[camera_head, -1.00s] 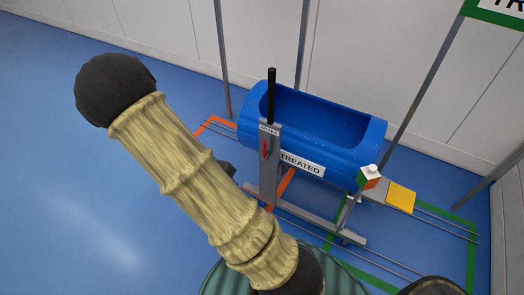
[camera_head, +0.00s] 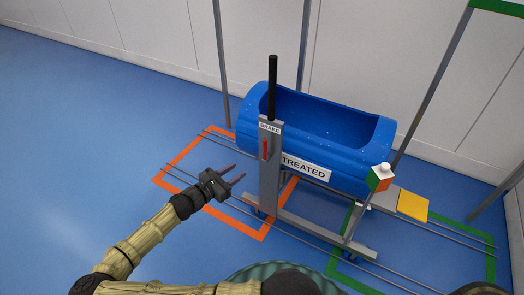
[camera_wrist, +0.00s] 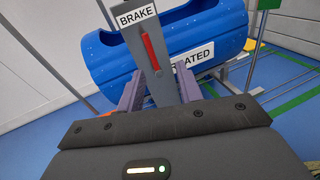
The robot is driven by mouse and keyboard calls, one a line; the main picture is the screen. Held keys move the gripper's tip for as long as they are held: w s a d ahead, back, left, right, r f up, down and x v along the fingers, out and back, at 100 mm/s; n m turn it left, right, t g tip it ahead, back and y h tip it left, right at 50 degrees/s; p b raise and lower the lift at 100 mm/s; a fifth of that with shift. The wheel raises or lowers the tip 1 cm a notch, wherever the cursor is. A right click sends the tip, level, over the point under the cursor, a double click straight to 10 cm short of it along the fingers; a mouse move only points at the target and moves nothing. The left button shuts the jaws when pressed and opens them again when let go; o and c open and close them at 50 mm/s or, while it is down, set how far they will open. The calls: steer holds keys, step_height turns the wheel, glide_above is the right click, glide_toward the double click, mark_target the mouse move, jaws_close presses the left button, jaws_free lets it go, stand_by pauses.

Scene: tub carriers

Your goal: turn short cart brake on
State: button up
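The cart carries a blue tub (camera_head: 325,140) with a TREATED sign. At its left end stands a grey post (camera_head: 269,180) topped by a black upright handle (camera_head: 272,88). Below the BRAKE label (camera_head: 270,127) is a narrow red piece (camera_head: 265,149), nearly upright; it tilts slightly in the wrist view (camera_wrist: 152,52). My gripper (camera_head: 238,174) is open and empty, left of the post and lower than the red piece, with a gap to the post. In the wrist view the post appears between my fingers (camera_wrist: 158,92). The black handle is out of that view.
The cart stands on thin rails (camera_head: 310,236) crossing orange (camera_head: 188,150) and green (camera_head: 400,285) floor frames. A yellow plate (camera_head: 412,205) and an orange, green and white block (camera_head: 379,177) are at its right. Grey frame poles (camera_head: 221,70) stand behind. Blue floor at left is clear.

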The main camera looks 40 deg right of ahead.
mark_target(264, 142)
steer(key=shift+w+a+r+n+t+h, duration=0.15)
steer(key=shift+w+a+n+t+h, duration=0.35)
steer(key=shift+w+n+t, duration=0.3)
steer(key=shift+w, duration=0.1)
steer(key=w+d, duration=0.1)
steer(key=d, duration=0.4)
steer(key=w+d, duration=0.1)
steer(key=d, duration=0.5)
steer(key=w+d+b, duration=0.1)
steer(key=d, duration=0.5)
steer(key=shift+w, duration=0.15)
jaws_close()
